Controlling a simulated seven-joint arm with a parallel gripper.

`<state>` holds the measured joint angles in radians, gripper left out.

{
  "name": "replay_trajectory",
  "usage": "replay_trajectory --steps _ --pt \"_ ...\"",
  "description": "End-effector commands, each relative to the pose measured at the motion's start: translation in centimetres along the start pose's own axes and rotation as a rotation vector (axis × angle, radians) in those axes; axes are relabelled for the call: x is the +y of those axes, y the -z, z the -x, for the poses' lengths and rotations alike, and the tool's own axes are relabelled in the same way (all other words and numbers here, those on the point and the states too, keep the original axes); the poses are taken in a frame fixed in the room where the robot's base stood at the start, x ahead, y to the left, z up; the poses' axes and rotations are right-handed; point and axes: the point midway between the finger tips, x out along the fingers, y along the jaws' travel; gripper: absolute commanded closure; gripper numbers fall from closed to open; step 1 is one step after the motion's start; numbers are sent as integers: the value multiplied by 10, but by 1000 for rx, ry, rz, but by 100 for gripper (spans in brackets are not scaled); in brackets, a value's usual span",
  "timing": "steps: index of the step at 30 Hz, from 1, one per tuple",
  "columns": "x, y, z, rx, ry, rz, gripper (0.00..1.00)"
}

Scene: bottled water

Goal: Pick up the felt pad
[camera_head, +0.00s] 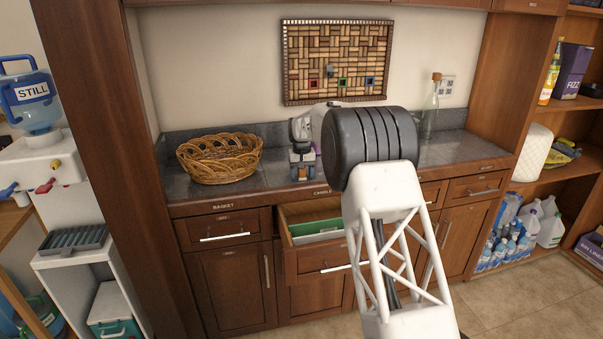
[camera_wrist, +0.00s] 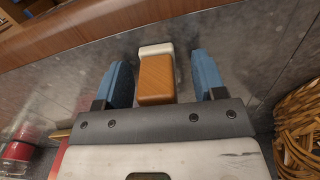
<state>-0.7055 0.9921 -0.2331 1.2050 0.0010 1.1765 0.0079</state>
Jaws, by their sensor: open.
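A small block with an orange-brown wooden body (camera_wrist: 156,78) and a pale, cream-white end shows in the wrist view; it looks like the felt pad. It rests on the dark grey stone counter. My gripper (camera_wrist: 160,80) is open, with one blue finger on each side of the block and a narrow gap visible at each side. In the head view my gripper (camera_head: 302,172) is low at the counter, left of my arm's dark joint. The block cannot be made out clearly there.
A wicker basket (camera_head: 220,158) stands left on the counter; its rim is at right in the wrist view (camera_wrist: 300,130). A red-lidded jar (camera_wrist: 17,152) is at lower left there. A glass bottle (camera_head: 430,110) stands at the back right. A drawer (camera_head: 325,258) below hangs open.

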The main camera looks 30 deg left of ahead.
Motion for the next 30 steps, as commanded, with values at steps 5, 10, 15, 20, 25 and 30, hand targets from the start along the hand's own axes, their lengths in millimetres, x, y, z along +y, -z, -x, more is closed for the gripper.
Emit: replay_trajectory --steps 5,10,15,20,25,30 --pt "0 0 -2 0 0 0 36" --pt "0 0 -2 0 0 0 36" --pt "0 0 -2 0 0 0 36" --pt "0 0 -2 0 0 0 50" --pt "0 0 -2 0 0 0 76" --pt "0 0 -2 0 0 0 90"
